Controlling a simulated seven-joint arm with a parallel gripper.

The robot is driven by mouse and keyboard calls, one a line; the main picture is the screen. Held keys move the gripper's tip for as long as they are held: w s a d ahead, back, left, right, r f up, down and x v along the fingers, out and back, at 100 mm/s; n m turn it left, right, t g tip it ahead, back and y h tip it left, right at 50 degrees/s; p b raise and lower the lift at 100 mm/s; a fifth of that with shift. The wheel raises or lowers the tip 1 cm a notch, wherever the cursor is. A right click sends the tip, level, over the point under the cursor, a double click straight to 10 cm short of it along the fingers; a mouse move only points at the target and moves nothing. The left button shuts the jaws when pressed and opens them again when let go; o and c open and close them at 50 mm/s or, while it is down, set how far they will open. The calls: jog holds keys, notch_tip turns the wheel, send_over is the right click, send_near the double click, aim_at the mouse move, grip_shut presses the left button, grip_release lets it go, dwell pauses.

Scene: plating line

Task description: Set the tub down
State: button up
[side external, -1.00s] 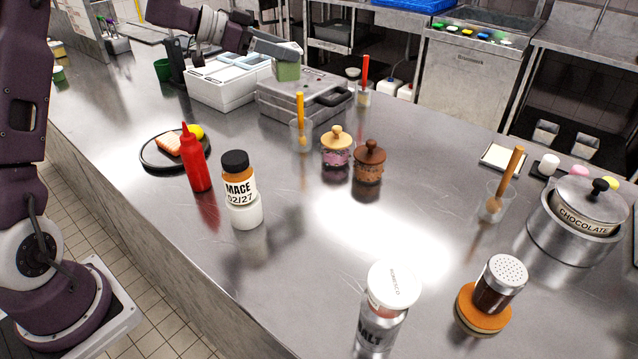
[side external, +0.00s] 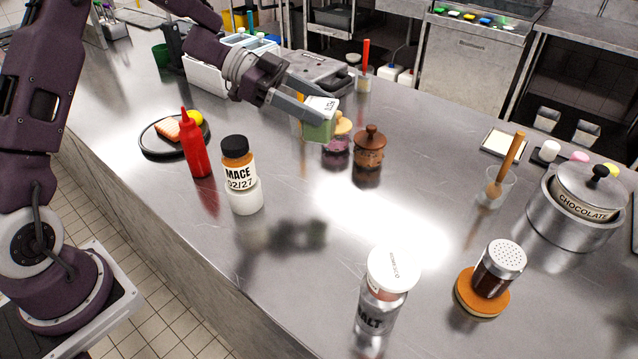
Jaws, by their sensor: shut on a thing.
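A small green tub (side external: 318,130) with a pale lid bearing dark print is in the side external view, near the middle of the counter. My gripper (side external: 318,108) is shut on the tub near its top. The tub appears to be held above the steel counter (side external: 400,220), with a dark shadow on the metal at lower left. I cannot tell whether the tub touches that jar.
A brown jar (side external: 369,150) stands just right of the tub. A mace jar (side external: 238,163) on a white base and a red squeeze bottle (side external: 196,150) stand to the left, by a black plate (side external: 148,148). A salt shaker (side external: 384,290) stands in front. Counter between is clear.

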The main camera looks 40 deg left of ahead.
notch_tip(320, 180, down, 12)
jog(key=shift+f, duration=0.15)
jog(key=o, duration=1.6)
jog(key=shift+f, duration=0.15)
jog(key=shift+c, duration=0.2)
